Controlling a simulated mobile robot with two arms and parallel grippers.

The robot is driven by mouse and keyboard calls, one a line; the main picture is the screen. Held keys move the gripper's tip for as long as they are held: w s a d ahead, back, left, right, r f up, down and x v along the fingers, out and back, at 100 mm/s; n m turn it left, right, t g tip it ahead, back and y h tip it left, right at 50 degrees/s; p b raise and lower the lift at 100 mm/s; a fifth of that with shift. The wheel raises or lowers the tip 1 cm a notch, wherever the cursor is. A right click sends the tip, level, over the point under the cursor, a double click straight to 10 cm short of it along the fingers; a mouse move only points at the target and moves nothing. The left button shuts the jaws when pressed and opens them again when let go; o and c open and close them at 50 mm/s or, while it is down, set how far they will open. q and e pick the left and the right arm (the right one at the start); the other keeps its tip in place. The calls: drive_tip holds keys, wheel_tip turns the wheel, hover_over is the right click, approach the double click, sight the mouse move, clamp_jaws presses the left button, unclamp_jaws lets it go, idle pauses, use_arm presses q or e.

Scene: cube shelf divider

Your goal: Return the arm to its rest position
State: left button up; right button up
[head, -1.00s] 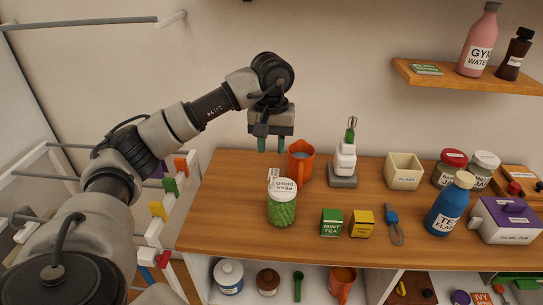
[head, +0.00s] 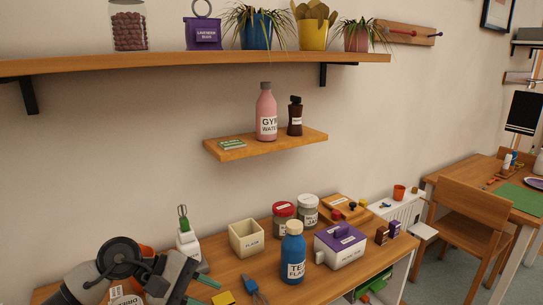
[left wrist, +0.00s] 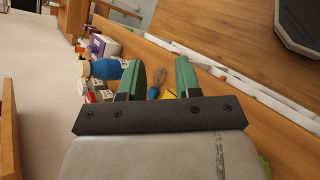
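My left arm shows at the bottom left of the head view, in front of the counter. Its left gripper (head: 201,290) points to the right there, with two green fingers. In the left wrist view the fingers of the left gripper (left wrist: 162,78) stand apart with nothing held between them. A blue-handled whisk (left wrist: 156,91) shows in the gap, lying on the counter beyond. In the head view the whisk (head: 257,291) lies just right of the fingertips. My right gripper is in neither view.
A small shelf (head: 267,147) with bottles is above. A chair (head: 470,220) and desk are right.

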use_arm(q)
drive_tip(key=s+d+r+n+t+h, duration=0.2)
drive_tip(key=d+r+n+t+h, duration=0.5)
drive_tip(key=n, duration=0.6)
drive_tip(key=a+f+n+t+y, duration=0.45)
drive_tip(key=n+t+y, duration=0.2)
drive_tip(key=n, duration=0.85)
drive_tip(key=a+f+n+t+y, duration=0.3)
drive_tip(key=a+n+t+y, duration=0.4)
drive_tip(key=n, duration=0.7)
drive_tip(key=s+a+f+n+g+y, duration=0.35)
drive_tip(key=f+n+g+y, duration=0.3)
drive_tip(key=f+n, duration=0.3)
drive_tip(key=s+f+n+g+h, duration=0.1)
drive_tip(key=s+f+n+g, duration=0.4)
drive_tip(key=s, duration=0.5)
drive_tip(key=s+f+n+g+h, duration=0.1)
drive_tip(key=s+f+n+g, duration=0.3)
drive_tip(key=s+f+g, duration=0.4)
wheel_tip(320, 180, down, 24)
drive_tip(key=s, duration=0.2)
drive_tip(key=s+a+f+g, duration=0.1)
drive_tip(key=s+a+f, duration=0.1)
drive_tip(key=s+f, duration=1.3)
drive_tip(key=shift+s+a+f+m, duration=0.35)
drive_tip(key=shift+s, duration=0.15)
